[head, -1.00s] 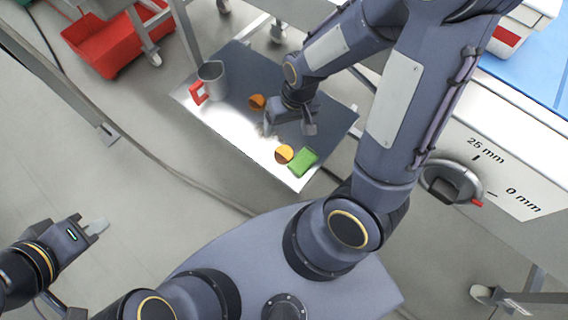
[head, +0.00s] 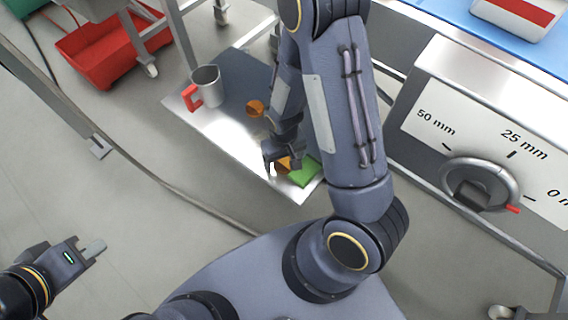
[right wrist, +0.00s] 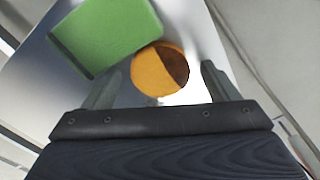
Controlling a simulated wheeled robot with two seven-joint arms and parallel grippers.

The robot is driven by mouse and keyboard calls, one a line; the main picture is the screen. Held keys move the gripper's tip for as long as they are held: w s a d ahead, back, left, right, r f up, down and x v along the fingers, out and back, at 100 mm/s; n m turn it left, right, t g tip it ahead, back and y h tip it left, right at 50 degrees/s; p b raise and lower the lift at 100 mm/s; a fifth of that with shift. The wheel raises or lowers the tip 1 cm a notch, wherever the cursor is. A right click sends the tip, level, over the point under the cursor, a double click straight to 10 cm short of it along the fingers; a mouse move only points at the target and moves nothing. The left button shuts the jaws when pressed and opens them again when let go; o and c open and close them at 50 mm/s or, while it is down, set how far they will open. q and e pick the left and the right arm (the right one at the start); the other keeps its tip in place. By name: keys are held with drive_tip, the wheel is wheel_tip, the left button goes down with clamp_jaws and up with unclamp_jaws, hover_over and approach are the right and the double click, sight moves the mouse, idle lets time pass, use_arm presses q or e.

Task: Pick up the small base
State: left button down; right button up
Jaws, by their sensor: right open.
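A small round base (head: 283,166), orange with a dark brown part, lies on the metal sheet near the green block. In the right wrist view the round base (right wrist: 158,70) lies between the fingers, apparently not gripped. A second round base (head: 255,108), orange-brown, lies farther back on the sheet. I cannot tell from size which is the smaller. My right gripper (head: 281,160) is open above the near round and partly hides it. My left gripper (head: 92,250) is at the lower left, away from the sheet; its finger gap is unclear.
The green block (head: 305,171) lies close beside the near round; it also shows in the right wrist view (right wrist: 105,35). A grey mug (head: 207,88) with a red handle stands on the metal sheet (head: 235,150). A red bin (head: 105,50) and a dial panel (head: 440,110) are farther off.

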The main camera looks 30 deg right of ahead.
drive_tip(key=c, duration=0.8)
drive_tip(key=shift+r, duration=0.1)
